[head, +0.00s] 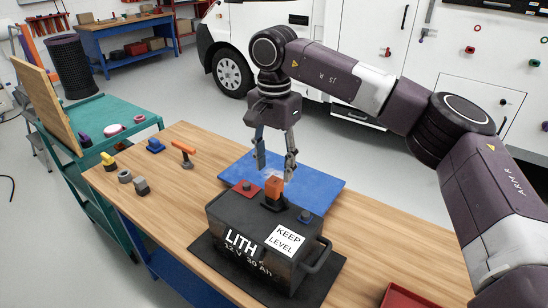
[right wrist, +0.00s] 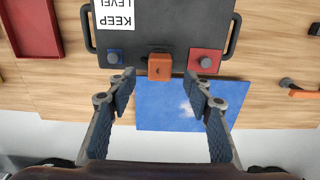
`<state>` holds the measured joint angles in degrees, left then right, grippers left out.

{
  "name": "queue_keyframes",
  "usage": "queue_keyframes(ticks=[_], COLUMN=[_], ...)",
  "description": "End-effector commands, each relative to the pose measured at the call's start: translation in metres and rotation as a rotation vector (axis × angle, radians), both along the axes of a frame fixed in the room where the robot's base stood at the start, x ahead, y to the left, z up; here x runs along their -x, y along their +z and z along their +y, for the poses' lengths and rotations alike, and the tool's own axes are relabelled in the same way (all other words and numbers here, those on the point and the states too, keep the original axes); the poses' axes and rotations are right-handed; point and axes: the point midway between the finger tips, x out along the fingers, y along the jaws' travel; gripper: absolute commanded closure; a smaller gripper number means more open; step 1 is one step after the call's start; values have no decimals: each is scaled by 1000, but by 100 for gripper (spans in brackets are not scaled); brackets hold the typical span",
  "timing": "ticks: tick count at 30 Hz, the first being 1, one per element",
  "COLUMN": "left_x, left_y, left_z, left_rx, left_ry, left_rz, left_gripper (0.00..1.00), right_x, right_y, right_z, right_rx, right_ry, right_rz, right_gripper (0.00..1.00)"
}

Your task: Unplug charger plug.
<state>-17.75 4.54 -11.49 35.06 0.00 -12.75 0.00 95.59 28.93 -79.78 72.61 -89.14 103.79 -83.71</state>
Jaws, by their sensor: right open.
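A black lithium battery (head: 265,245) with a "KEEP LEVEL" label stands on a dark mat (head: 325,285) on the wooden workbench. The orange charger plug (head: 273,188) stands upright in a black socket on the battery's top, between a red terminal (head: 246,188) and a blue terminal (head: 304,217). In the right wrist view the plug (right wrist: 159,67) is at the battery's edge. My right gripper (head: 274,162) points down above and just behind the plug. It is open and empty, its fingers (right wrist: 162,85) apart with the plug beyond their tips. My left gripper does not show.
A blue mat (head: 325,187) lies behind the battery. An orange-handled tool (head: 183,150), small grey parts (head: 141,186) and a blue part (head: 155,145) lie to the left. A red tray (head: 405,297) is at the front right.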

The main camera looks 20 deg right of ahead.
Motion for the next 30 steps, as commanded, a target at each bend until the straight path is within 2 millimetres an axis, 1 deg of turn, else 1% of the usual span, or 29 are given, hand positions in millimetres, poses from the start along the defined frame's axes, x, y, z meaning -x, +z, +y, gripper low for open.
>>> queue_keyframes(ticks=[2, 5, 9, 12, 16, 22, 23, 30], left_x=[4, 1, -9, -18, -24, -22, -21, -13], left_y=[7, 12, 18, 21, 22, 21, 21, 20], left_z=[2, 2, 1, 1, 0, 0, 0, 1], left_rx=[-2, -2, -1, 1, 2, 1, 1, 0], left_ry=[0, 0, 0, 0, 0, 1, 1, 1], left_rz=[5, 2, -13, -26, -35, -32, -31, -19], left_gripper=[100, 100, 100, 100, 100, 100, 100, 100], right_x=[1, 1, 1, 1, 1, 1, 1, 1], right_y=[-11, -27, -45, -54, -59, -59, -59, -59], right_z=[0, 0, 0, 0, 0, 0, 0, 0], right_rx=[2, 0, 2, 0, -1, 0, 0, 0], right_ry=[1, 1, -1, -1, 0, 0, 0, 0], right_rz=[5, 4, 2, 1, 1, 0, 0, 0], right_gripper=[54, 54, 54, 54, 54, 54, 55, 81])
